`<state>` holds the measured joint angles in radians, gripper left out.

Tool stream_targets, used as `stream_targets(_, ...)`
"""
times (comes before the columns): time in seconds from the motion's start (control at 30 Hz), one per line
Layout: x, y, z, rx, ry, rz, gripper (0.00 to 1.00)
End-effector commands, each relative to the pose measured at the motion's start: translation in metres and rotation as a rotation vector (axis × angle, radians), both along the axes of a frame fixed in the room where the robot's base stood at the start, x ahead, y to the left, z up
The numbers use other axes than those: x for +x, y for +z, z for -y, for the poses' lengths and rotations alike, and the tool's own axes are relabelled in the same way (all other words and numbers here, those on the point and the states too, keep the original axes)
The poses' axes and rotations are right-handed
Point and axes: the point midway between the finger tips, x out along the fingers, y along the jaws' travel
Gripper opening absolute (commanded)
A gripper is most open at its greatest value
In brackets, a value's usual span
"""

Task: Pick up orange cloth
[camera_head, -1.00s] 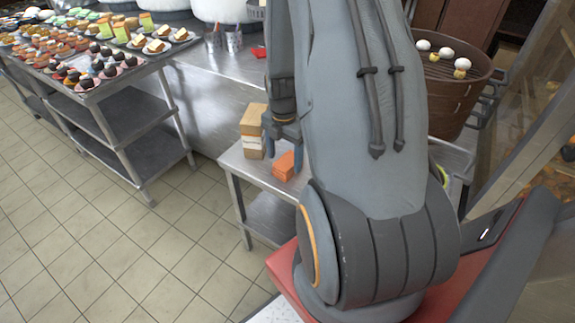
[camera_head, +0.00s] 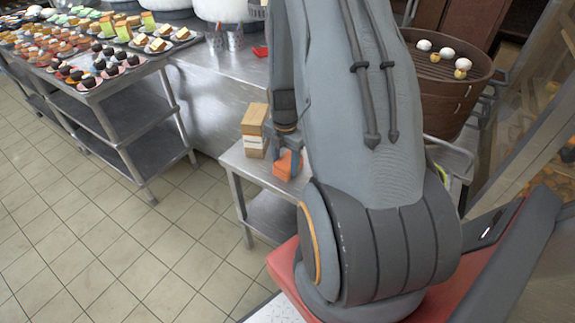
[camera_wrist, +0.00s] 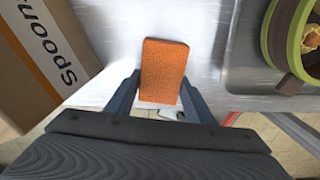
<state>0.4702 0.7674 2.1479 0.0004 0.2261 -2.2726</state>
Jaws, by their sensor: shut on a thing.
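The orange cloth (camera_wrist: 163,72) is a folded rectangular block on the small steel table. It also shows in the head view (camera_head: 287,165), partly behind my gripper. My gripper (camera_head: 286,152) is down at the cloth with one finger on each side of it. In the wrist view my gripper (camera_wrist: 160,95) has its fingers left and right of the cloth's near part, shut on it. The cloth appears to rest on or just above the table top; I cannot tell which.
A cardboard box marked "Spoon" (camera_wrist: 40,60) stands close left of the cloth, and its stack shows in the head view (camera_head: 254,130). A green-rimmed container (camera_wrist: 290,40) sits in a steel tray at right. A dessert table (camera_head: 110,85) stands at the far left.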

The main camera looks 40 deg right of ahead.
Motion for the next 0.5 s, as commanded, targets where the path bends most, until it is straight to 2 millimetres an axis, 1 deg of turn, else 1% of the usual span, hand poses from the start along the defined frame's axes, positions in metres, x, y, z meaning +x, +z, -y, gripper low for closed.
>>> stream_targets(0.27, 0.000, 0.005, 0.000, 0.000, 0.000, 0.001, 0.25)
stream_targets(0.37, 0.001, 0.013, 0.001, -0.001, 0.000, 0.002, 0.25)
stream_targets(0.5, 0.001, 0.029, 0.001, -0.002, 0.000, 0.004, 0.25)
